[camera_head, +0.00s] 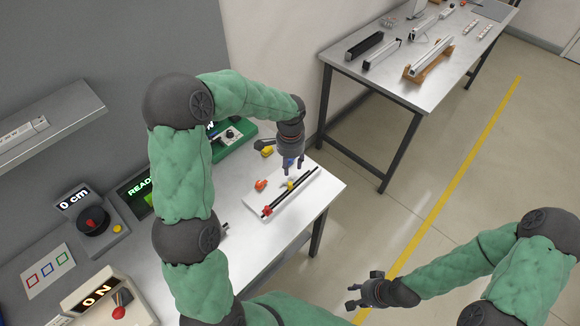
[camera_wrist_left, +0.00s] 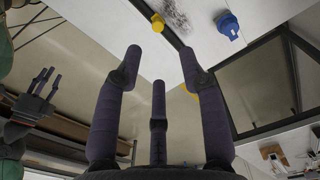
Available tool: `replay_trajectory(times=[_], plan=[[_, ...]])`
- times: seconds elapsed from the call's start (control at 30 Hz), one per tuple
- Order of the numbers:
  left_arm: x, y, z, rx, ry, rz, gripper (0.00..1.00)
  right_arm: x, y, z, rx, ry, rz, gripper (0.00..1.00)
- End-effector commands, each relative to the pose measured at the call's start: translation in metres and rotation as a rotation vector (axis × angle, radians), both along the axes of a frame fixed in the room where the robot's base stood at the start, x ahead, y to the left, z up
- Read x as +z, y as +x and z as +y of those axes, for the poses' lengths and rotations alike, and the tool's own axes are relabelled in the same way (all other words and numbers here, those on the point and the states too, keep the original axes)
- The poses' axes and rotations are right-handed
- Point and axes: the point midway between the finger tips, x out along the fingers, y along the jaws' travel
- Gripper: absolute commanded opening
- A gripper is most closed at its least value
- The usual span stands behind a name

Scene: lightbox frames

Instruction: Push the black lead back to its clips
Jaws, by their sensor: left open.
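The black lead (camera_head: 306,178) is a thin dark line running diagonally along a white board (camera_head: 255,200) on the bench. A red clip (camera_head: 267,211) sits at its near end and a yellow clip (camera_head: 290,186) shows partway along it. In the left wrist view a dark strip, apparently the lead (camera_wrist_left: 143,9), passes a yellow clip (camera_wrist_left: 157,22), with a blue piece (camera_wrist_left: 228,25) to its right. My left gripper (camera_head: 292,171) is open and empty, pointing down by the lead's far half; contact cannot be told. My right gripper (camera_head: 351,296) is open and empty over the floor.
An orange piece (camera_head: 260,184) lies beside the lead and a yellow piece (camera_head: 267,152) farther back. Switch boxes (camera_head: 100,300) and a display (camera_head: 137,190) line the bench's left. A second table (camera_head: 400,85) stands behind. The floor at right is clear.

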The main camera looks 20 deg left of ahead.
Motion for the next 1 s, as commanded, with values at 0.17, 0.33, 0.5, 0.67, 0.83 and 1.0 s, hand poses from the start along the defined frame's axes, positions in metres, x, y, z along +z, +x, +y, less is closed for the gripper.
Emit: replay_trajectory(times=[0.17, 0.33, 0.5, 0.67, 0.83, 1.0], plan=[[-0.013, -0.001, 0.001, -0.005, 0.006, 0.005, 0.41, -0.002, -0.001, 0.0, 0.0, 0.0, 0.002, 0.4], [-0.043, -0.001, 0.001, -0.004, 0.004, 0.007, 0.41, -0.007, -0.001, 0.0, 0.0, 0.0, 0.002, 0.4], [-0.073, -0.001, 0.001, -0.005, 0.004, 0.007, 0.41, -0.011, -0.001, 0.0, 0.0, 0.0, 0.002, 0.4], [-0.093, -0.001, 0.001, -0.003, 0.004, 0.004, 0.41, -0.014, -0.001, 0.0, 0.0, 0.0, 0.002, 0.4], [-0.104, -0.001, 0.001, -0.004, 0.004, 0.003, 0.41, -0.015, -0.001, 0.0, 0.0, 0.0, 0.002, 0.4], [-0.105, -0.001, 0.001, -0.003, 0.005, 0.002, 0.41, -0.015, -0.001, 0.0, 0.0, 0.0, 0.002, 0.4]])
